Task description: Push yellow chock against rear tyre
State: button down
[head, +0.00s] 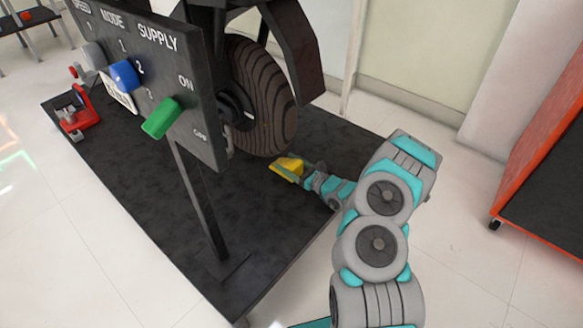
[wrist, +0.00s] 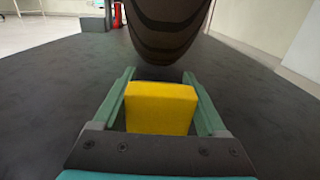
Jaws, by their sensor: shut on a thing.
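The yellow chock (head: 287,167) sits low over the black platform, close in front of the dark rear tyre (head: 262,95). In the wrist view the chock (wrist: 160,107) is between the two green fingers of my gripper (wrist: 160,90), which is shut on it. The tyre (wrist: 168,28) stands just beyond the chock in that view, and a strip of dark floor shows between them. In the head view my gripper (head: 300,172) reaches in from the right at platform level. I cannot tell whether the chock rests fully on the platform.
A control panel (head: 150,80) with grey, blue and green knobs stands on a post (head: 200,200) left of the tyre. A red device (head: 77,112) sits at the platform's (head: 150,190) far left. An orange-edged cabinet (head: 545,130) stands at right. Pale floor between is clear.

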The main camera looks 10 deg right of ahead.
aim_at(279, 162)
jog(key=shift+w+a+f+b, duration=0.55)
jog(key=shift+w+a+b, duration=0.05)
jog(key=shift+w+b, duration=0.3)
jog(key=shift+w+a+f+b, duration=0.55)
jog(key=shift+w+b, duration=0.2)
jog(key=shift+b, duration=0.15)
jog(key=shift+w+a, duration=0.1)
jog(key=shift+a, duration=0.05)
jog(key=shift+w+a+r, duration=0.1)
jog(key=shift+w+a, duration=0.15)
jog(key=shift+w, duration=0.1)
jog(key=shift+w+a, duration=0.2)
jog(key=shift+w, duration=0.1)
jog(key=shift+w+a, duration=0.4)
jog(key=shift+w, duration=0.1)
jog(key=shift+w+a, duration=0.2)
jog(key=shift+w, duration=0.1)
jog(key=shift+w+a, duration=0.2)
jog(key=shift+w, duration=0.05)
jog(key=shift+w+a, duration=0.15)
jog(key=shift+w, duration=0.15)
jog(key=shift+x, duration=0.8)
